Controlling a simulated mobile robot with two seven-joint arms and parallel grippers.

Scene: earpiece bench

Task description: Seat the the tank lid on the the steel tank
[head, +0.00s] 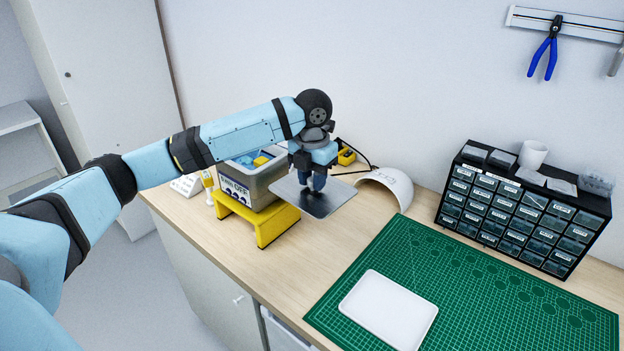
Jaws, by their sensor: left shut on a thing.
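The steel tank (268,187) is a grey open-topped box with a label on its front. It stands on a yellow stand (262,226) at the left of the bench, and blue and yellow items show at its opening. My left gripper (317,184) is shut on the tank lid (327,204), a thin flat dark metal plate. The lid is held to the right of the tank, apart from its opening as far as I can see. The grip point is partly hidden by the gripper. My right gripper is not in view.
A white dome-shaped thing (391,184) stands behind and right of the lid. A green cutting mat (455,265) with a white tray (388,310) lies at the right. A drawer cabinet (520,215) stands at the back right. Bare wood (300,265) lies in front of the lid.

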